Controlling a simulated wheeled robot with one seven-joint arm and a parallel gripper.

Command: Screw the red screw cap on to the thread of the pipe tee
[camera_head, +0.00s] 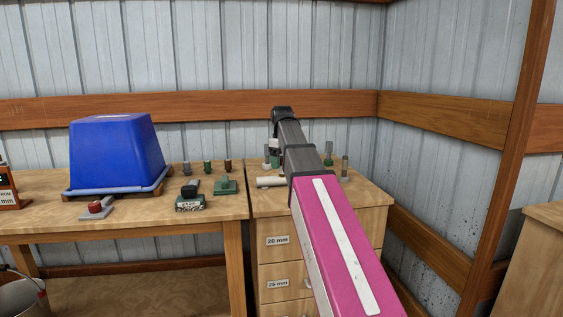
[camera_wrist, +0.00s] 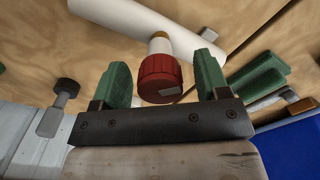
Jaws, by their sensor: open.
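My gripper (camera_wrist: 162,62) is open, with one green finger on each side of the cap and a visible gap at both sides.
A wooden drawer cabinet (camera_head: 276,268) stands under the pipe, against a corrugated wall. Small green and dark tools (camera_head: 225,186) stand on the bench to the left, with a blue bin (camera_head: 116,155) farther left. A dark-headed grey tool (camera_wrist: 60,105) is left of my gripper.

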